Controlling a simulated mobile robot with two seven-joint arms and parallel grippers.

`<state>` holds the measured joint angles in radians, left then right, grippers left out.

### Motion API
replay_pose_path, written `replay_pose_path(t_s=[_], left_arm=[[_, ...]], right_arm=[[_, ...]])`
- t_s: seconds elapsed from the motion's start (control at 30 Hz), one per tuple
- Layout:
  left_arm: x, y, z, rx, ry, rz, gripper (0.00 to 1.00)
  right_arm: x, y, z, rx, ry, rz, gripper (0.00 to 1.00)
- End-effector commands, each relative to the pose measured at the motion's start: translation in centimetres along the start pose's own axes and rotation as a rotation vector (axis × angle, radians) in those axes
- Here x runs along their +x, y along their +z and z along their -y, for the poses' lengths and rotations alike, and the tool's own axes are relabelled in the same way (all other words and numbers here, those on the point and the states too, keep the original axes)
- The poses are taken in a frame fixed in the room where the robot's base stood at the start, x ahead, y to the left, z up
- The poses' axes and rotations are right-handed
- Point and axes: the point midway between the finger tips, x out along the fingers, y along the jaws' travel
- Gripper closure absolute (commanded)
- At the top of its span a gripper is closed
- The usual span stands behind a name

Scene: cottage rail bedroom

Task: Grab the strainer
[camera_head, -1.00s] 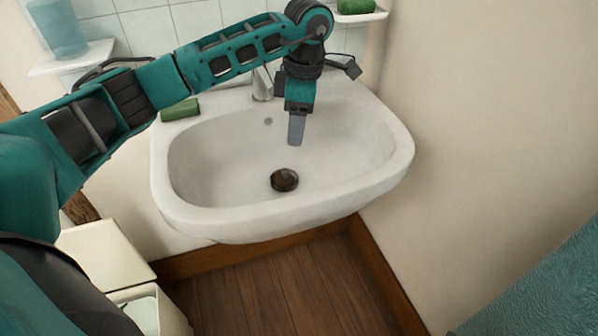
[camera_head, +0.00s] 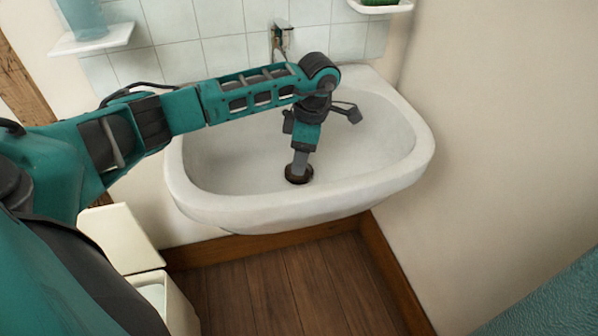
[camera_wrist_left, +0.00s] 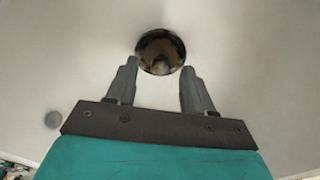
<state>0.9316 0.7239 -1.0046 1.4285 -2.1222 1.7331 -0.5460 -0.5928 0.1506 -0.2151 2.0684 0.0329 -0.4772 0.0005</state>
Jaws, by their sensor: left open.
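The strainer (camera_head: 299,178) is a small dark round piece at the drain in the bottom of the white sink (camera_head: 400,170). In the left wrist view the strainer (camera_wrist_left: 160,50) is a dark shiny disc with a lighter knob at its middle, just beyond the fingertips. My left gripper (camera_head: 299,174) points down into the basin over the strainer, its fingers covering part of it in the head view. In the left wrist view my left gripper (camera_wrist_left: 160,72) is open, with one finger to each side of the strainer's knob and nothing held. My right gripper is not in view.
The sink walls surround my left gripper. A faucet (camera_head: 281,38) stands behind the sink against the tiles. A shelf (camera_head: 95,40) with a blue cup (camera_head: 82,18) is at the upper left. A cream bin (camera_head: 120,238) stands at the lower left. The wall is close on the right.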

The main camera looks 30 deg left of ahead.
Motion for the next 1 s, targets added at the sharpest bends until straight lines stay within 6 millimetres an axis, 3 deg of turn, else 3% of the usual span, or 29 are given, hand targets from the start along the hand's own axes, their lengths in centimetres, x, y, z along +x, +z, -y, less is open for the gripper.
replay_pose_path(t_s=[0.1,0.3,0.83,1.0], left_arm=[[1.41,0.02,0.01,-0.001,0.0,0.0,0.48],[1.44,0.02,-0.01,0.0,0.001,0.001,0.48],[1.4,0.02,-0.02,0.0,0.001,0.001,0.98],[1.39,0.01,-0.02,-0.001,0.001,0.001,1.0]], right_arm=[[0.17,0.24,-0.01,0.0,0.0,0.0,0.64],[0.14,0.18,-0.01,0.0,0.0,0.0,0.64],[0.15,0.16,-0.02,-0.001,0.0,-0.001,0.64],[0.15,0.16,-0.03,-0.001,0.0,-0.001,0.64]])
